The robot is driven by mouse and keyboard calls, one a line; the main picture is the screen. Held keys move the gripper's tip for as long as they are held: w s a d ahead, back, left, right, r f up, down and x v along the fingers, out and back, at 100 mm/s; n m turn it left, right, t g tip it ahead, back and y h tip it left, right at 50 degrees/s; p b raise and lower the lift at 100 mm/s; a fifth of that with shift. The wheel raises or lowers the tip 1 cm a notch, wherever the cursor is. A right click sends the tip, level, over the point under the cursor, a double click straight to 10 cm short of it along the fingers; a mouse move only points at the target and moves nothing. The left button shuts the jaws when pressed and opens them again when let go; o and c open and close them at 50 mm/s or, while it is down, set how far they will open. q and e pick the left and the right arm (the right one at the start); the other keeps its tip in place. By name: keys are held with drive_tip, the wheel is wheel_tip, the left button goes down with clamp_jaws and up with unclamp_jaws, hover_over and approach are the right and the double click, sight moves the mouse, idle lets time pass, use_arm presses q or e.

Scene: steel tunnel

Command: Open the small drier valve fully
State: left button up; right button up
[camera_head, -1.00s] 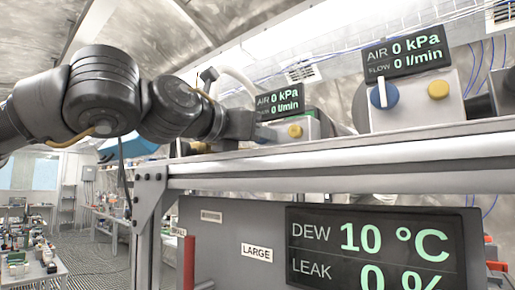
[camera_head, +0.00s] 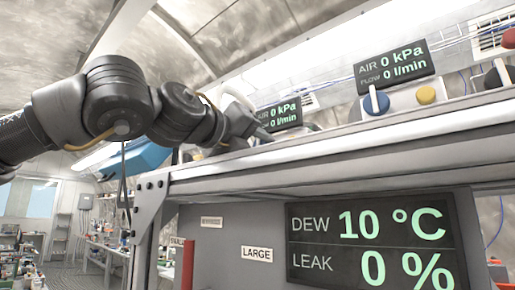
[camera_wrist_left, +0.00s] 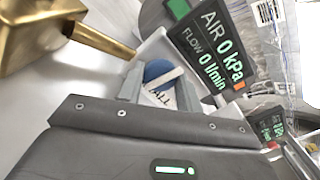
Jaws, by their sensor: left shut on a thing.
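My left arm comes in from the left in the head view, and its gripper (camera_head: 258,134) reaches over the shelf to the farther air unit. In the left wrist view the grey fingers (camera_wrist_left: 160,88) stand on either side of a blue knob (camera_wrist_left: 157,69) with a white bar handle (camera_wrist_left: 168,78). They are shut on this knob, though the exact contact is partly hidden. A white label reading "ALL", its start covered, shows between the fingers. The air display (camera_wrist_left: 215,47) beside it reads 0 kPa and 0 l/min. My right gripper is not in view.
A brass fitting with a rod (camera_wrist_left: 98,38) lies close to the left finger. A nearer unit has its own blue knob (camera_head: 376,102), yellow button (camera_head: 426,95) and zero display (camera_head: 396,66). Below the shelf edge (camera_head: 330,145), a panel (camera_head: 375,242) reads dew 10 °C, leak 0 %.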

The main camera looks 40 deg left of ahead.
use_arm(q)
drive_tip(key=shift+n, duration=0.3)
drive_tip(key=o, duration=1)
